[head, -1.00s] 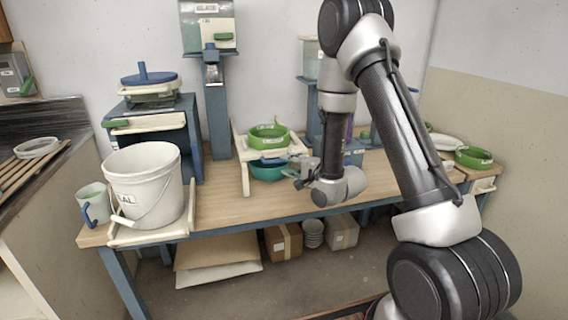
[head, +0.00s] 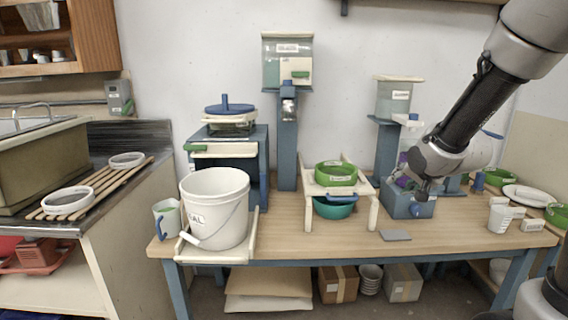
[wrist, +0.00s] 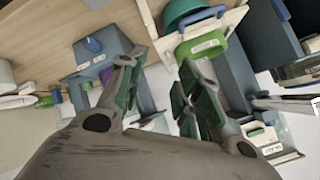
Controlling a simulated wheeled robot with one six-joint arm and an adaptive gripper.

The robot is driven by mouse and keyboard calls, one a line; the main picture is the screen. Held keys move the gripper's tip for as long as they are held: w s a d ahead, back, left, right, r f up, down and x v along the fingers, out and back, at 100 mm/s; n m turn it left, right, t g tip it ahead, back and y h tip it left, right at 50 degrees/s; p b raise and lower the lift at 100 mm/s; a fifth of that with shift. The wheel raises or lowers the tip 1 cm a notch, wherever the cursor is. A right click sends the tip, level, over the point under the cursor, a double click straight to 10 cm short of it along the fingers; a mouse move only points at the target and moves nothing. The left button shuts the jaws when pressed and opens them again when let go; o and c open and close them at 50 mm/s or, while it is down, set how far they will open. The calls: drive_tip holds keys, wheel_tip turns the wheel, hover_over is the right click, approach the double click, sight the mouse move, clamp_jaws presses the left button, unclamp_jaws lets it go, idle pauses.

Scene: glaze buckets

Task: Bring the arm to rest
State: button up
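My gripper (wrist: 160,75) is open in the wrist view, with two green-padded fingers apart and nothing between them. In the head view my arm comes in from the upper right, and its wrist end hangs in front of the blue box (head: 408,203) on the right half of the bench (head: 290,229). The gripper's fingers are hard to make out there. The arm looks above the bench top, apart from the white bucket (head: 213,211).
The bucket stands on a cream tray at the bench's left, beside a mug (head: 167,219). A green bowl (head: 336,174) sits on a cream stand, with a teal bowl (head: 334,208) below. Dispensers (head: 287,62) rise behind. A white cup (head: 499,219) stands at right. The front middle is mostly clear.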

drive_tip(key=s+d+r+n+g, duration=0.1)
drive_tip(key=s+r+n+g, duration=0.2)
drive_tip(key=s, duration=1.1)
drive_tip(key=s+d+r+n+g+h, duration=0.1)
drive_tip(key=s+r+n+g, duration=0.2)
drive_tip(key=s, duration=1.2)
drive_tip(key=shift+d+r+n, duration=0.3)
drive_tip(key=shift+r+n, duration=0.05)
drive_tip(key=shift+n, duration=0.25)
